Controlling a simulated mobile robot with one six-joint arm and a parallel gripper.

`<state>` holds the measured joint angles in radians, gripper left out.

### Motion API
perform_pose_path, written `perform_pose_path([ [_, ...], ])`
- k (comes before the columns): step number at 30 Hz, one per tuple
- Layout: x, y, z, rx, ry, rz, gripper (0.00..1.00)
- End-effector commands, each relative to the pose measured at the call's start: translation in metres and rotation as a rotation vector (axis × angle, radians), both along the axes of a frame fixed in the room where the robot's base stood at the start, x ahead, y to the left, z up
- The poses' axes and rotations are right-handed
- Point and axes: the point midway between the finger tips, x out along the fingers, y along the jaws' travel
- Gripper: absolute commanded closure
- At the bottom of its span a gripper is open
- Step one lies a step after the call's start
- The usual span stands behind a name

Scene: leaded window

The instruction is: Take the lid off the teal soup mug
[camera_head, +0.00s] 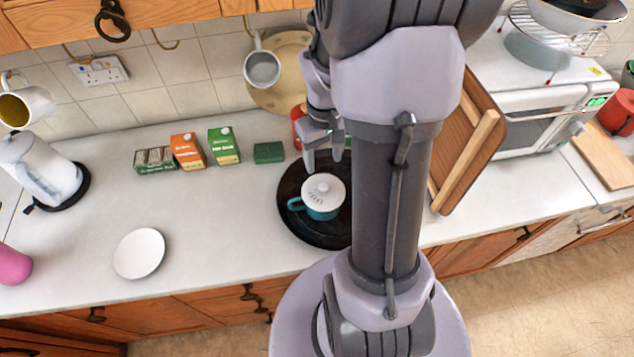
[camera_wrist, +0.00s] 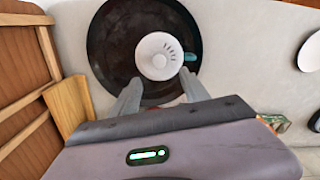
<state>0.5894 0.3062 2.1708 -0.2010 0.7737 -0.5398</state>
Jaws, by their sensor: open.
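The teal soup mug (camera_head: 318,212) stands upright on a round dark tray (camera_head: 296,229) on the counter, its handle to the left in the head view. A white lid (camera_head: 323,188) with a small knob sits on top of it. In the wrist view the lid (camera_wrist: 159,57) hides most of the mug, and only the teal handle (camera_wrist: 190,57) shows at its right. My gripper (camera_head: 325,160) is open and empty above the tray's back part, behind the mug. In the wrist view its two fingers (camera_wrist: 158,90) are spread wide, pointing toward the lid and apart from it.
My arm covers the tray's right side in the head view. A wooden tray (camera_head: 468,140) leans to the right by a white microwave (camera_head: 525,120). Cartons (camera_head: 188,150) and a green sponge (camera_head: 269,152) stand behind left. A white plate (camera_head: 139,254) lies left, with clear counter between.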

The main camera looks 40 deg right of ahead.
Motion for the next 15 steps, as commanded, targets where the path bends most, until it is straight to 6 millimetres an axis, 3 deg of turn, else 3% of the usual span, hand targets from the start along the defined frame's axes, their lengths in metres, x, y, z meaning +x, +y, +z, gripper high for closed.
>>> perform_pose_path([
  [1, -0.001, 0.001, -0.018, 0.002, 0.004, 0.000, 0.46],
  [3, -0.001, 0.001, -0.036, 0.002, 0.004, 0.000, 0.46],
  [10, 0.000, 0.000, -0.066, 0.000, 0.002, -0.001, 0.46],
  [15, 0.001, -0.002, -0.101, 0.000, 0.001, -0.001, 0.46],
])
